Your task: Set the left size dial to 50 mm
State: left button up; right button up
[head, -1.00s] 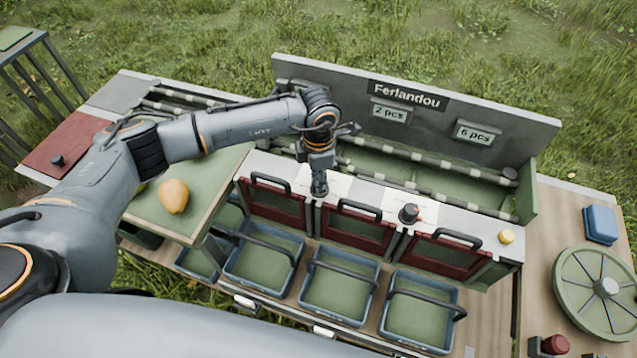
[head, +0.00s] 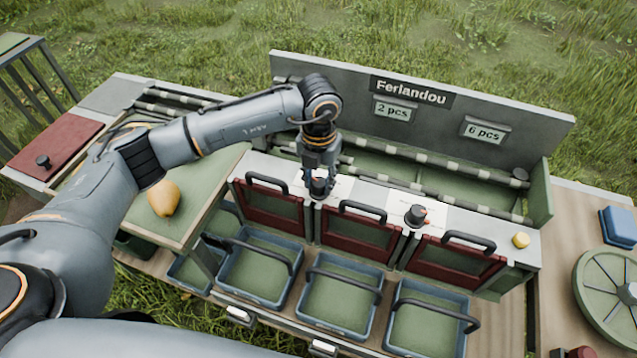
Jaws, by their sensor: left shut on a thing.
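The left size dial (head: 319,187) is a dark knob on the white top of the sorting bench, between the left and middle red gates. My left gripper (head: 320,178) points down over it and is shut on it. The fingers hide part of the dial, and its scale is too small to read. The right size dial (head: 415,214), a black knob with a reddish mark, stands free on the white top further right. My right gripper is not in view.
Red gates with black handles (head: 366,232) line the front above blue crates (head: 340,300). A yellow pear (head: 163,198) lies on the green table at left. A yellow button (head: 521,240), blue box (head: 619,227) and green wheel (head: 612,290) are at right. A signboard (head: 411,91) stands behind.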

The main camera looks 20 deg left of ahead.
aim_at(319, 182)
pick_arm(q)
jog(key=shift+n+b, duration=0.6)
jog(key=shift+n, duration=1.1)
jog(key=shift+w+r, duration=0.1)
jog(key=o, duration=1.1)
jog(key=shift+o, duration=0.2)
notch_tip(319, 182, up, 12)
